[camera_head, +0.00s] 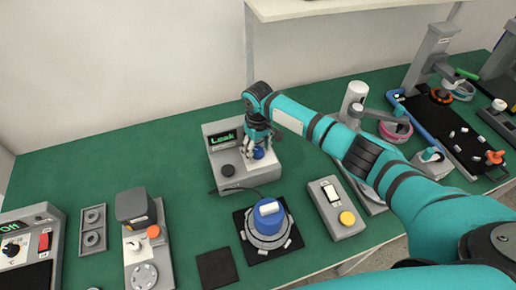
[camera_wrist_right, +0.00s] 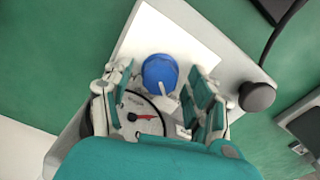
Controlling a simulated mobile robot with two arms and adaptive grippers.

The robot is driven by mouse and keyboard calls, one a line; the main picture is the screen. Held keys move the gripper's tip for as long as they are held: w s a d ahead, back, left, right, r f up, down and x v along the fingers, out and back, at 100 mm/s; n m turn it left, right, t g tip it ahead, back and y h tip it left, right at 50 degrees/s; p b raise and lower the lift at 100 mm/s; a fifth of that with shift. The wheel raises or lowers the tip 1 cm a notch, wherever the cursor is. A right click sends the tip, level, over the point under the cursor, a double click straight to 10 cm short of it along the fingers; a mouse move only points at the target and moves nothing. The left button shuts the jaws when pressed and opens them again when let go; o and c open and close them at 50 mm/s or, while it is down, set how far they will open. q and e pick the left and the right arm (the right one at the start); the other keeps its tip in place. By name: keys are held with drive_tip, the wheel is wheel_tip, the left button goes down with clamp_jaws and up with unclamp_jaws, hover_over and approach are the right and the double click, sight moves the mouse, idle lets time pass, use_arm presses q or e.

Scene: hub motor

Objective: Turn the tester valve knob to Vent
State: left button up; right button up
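The tester (camera_head: 243,180) is a grey box on the green table with a lit display (camera_head: 224,140) reading "Leak" in green. A blue knob (camera_head: 259,153) is on its right part, partly hidden by my right gripper (camera_head: 257,147). In the wrist view the blue knob (camera_wrist_right: 160,73) lies between the two fingers of my right gripper (camera_wrist_right: 160,88), with gaps seen on both sides. The gripper looks open around it. A round gauge (camera_wrist_right: 146,118) with a red needle shows between the fingers. A black knob (camera_head: 227,170) is on the tester's front left. My left gripper is not in view.
A blue hub motor (camera_head: 267,221) sits on a black mat in front of the tester. A switch box (camera_head: 337,207) with a yellow button is to its right. Several devices stand at left, and a black tray (camera_head: 447,122) at right. A shelf (camera_head: 310,8) hangs above.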

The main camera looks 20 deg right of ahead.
sight(258, 150)
wheel_tip(258, 150, up, 12)
idle(0.6)
idle(0.5)
